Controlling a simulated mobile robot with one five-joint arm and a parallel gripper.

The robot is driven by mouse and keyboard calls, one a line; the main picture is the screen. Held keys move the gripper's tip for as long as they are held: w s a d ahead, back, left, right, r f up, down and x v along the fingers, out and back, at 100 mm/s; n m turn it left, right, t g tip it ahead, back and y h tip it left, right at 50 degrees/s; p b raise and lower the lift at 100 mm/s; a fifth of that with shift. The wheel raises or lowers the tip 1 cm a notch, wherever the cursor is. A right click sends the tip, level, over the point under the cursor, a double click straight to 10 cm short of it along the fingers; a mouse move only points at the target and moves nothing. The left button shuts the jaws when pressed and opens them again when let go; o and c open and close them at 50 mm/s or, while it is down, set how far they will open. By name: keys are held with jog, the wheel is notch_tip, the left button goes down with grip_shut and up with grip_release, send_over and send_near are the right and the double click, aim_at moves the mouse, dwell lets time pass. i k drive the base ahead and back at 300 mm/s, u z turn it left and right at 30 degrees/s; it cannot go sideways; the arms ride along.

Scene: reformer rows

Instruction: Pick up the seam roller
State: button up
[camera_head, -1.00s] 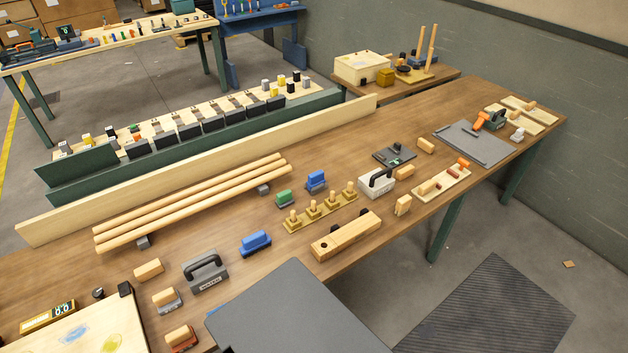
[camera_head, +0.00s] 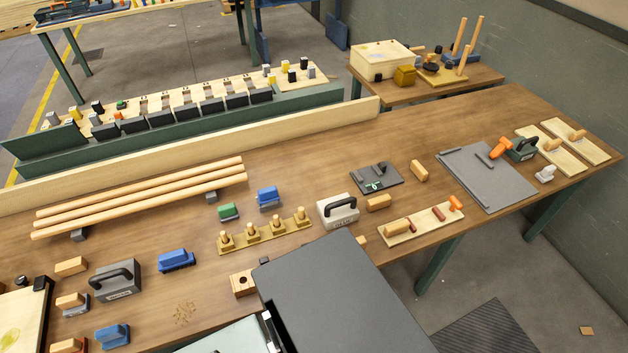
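I cannot tell for certain which thing is the seam roller. An orange-handled tool (camera_head: 500,147) lies at the far right end of the bench, by the upper right edge of a grey sheet (camera_head: 520,185). A second small orange piece (camera_head: 455,203) sits at the right end of a pale board (camera_head: 425,229), which also carries a wooden piece (camera_head: 397,227) and dark red pieces (camera_head: 438,213). Both orange pieces are too small to make out a roller wheel. My gripper is not in view, and nothing is seen held.
The brown bench (camera_head: 310,165) carries blue brushes (camera_head: 176,260), a grey tool with black handle (camera_head: 116,280), a white-grey one (camera_head: 338,210) and several wooden knobs on a strip (camera_head: 265,230). My dark flat body part covers the lower middle. A wall stands behind the right side.

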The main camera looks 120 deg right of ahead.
aim_at(268, 198)
jog(key=k, duration=1.35)
jog(key=z, duration=0.8)
